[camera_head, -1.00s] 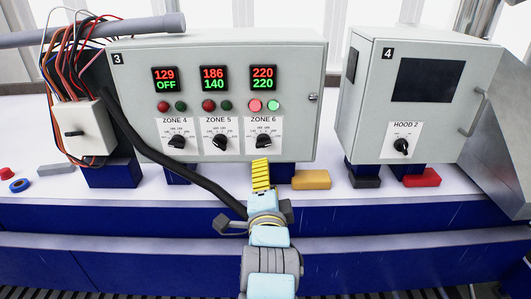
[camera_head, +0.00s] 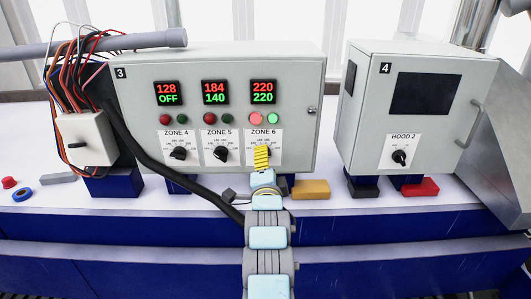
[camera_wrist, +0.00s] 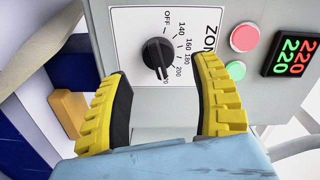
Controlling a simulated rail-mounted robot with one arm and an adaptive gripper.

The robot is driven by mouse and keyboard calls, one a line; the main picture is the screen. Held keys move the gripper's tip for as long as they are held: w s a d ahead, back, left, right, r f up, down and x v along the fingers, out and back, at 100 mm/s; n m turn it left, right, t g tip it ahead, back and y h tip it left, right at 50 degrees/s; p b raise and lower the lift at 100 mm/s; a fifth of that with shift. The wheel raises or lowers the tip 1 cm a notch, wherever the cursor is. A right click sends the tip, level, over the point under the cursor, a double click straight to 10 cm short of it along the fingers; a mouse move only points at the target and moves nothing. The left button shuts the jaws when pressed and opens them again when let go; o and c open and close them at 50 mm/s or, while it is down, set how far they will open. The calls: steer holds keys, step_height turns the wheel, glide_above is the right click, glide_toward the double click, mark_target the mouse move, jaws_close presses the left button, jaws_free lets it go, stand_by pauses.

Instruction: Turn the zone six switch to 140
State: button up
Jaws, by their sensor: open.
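The zone six switch (camera_wrist: 157,57) is a black rotary knob on a white dial plate (camera_wrist: 195,25) of the grey control box (camera_head: 130,110). In the wrist view its pointer lies toward the 200–220 end of the scale. The zone 6 display (camera_head: 263,92) reads 220 over 220; it also shows in the wrist view (camera_wrist: 292,52). My gripper (camera_wrist: 162,105) has yellow ridged fingers with black pads. They are open, spread on either side of the knob and short of it, touching nothing I can see. In the head view my gripper (camera_head: 261,158) covers the knob.
The zone 4 knob (camera_head: 178,153) and zone 5 knob (camera_head: 220,153) sit to the left. Red and green lamps (camera_head: 264,118) are above the dial. A yellow block (camera_head: 310,189) lies below the box. A black cable (camera_head: 160,165) runs down beside my arm.

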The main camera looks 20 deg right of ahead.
steer(key=shift+p+x, duration=0.45)
steer(key=shift+x, duration=1.35)
steer(key=shift+c, duration=0.3)
steer(key=shift+f, duration=0.1)
jaws_close()
